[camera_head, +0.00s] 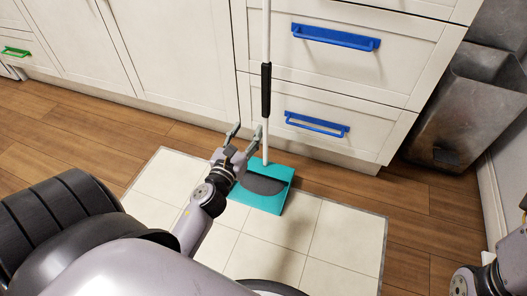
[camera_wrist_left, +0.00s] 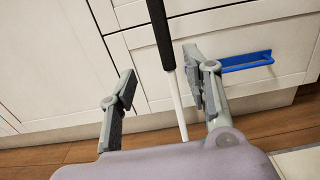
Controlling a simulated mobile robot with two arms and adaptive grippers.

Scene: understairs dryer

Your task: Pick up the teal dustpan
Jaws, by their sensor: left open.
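The teal dustpan (camera_head: 278,203) stands on the pale tiles in front of the drawers, with a dark grey part in its pan. Its long, thin white handle rises upright and has a black grip (camera_head: 266,90). My left gripper (camera_head: 247,130) is open and empty, beside the handle just above the pan in the head view. In the left wrist view the black grip (camera_wrist_left: 160,35) and white shaft (camera_wrist_left: 175,100) show between the spread fingers of my left gripper (camera_wrist_left: 160,65), apparently beyond them. My right gripper is not in view.
White drawers (camera_head: 355,75) with blue handles (camera_head: 335,37) stand close behind the dustpan handle. White cabinet doors are on the left, with a green handle (camera_head: 15,52) at the far left. A grey metal bin (camera_head: 465,105) stands at right. The wooden floor (camera_head: 420,230) at right is clear.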

